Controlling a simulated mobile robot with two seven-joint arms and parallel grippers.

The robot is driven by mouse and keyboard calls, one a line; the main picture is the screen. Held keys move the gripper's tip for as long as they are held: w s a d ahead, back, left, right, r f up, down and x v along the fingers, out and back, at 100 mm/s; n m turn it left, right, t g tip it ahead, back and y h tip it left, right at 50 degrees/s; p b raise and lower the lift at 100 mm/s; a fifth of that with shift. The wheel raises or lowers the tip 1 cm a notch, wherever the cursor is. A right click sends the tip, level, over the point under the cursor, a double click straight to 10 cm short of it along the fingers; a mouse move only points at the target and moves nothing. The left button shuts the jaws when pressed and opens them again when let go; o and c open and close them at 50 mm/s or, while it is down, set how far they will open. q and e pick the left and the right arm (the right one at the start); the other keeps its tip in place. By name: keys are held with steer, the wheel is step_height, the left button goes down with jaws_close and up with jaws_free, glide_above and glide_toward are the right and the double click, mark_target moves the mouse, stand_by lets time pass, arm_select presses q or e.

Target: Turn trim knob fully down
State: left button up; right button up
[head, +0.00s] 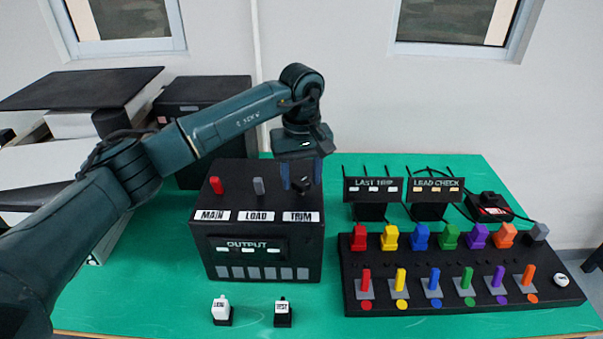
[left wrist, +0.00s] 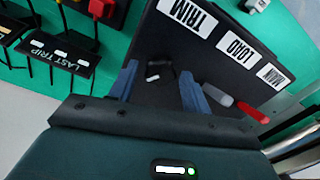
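The black trim knob (head: 302,186) is on top of the black control box (head: 265,237), behind the white TRIM label (head: 300,217). My left gripper (head: 302,175) points down over it, with its two blue fingers apart, one on each side of the knob. In the left wrist view the knob (left wrist: 158,71) shows between the open fingers of the left gripper (left wrist: 160,82). I see a gap on both sides of it there. I cannot tell the knob's exact angle. My right gripper is not in view.
A red lever (head: 216,185) and a grey lever (head: 259,186) stand left of the knob on the box. LAST TRIP (head: 373,190) and LOAD CHECK (head: 435,190) displays stand to the right. A panel of coloured switches (head: 450,300) lies at the right. Two small switches (head: 221,309) sit in front.

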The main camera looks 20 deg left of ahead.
arm_select(q)
steer(key=c, duration=0.8)
steer(key=shift+n, duration=0.3)
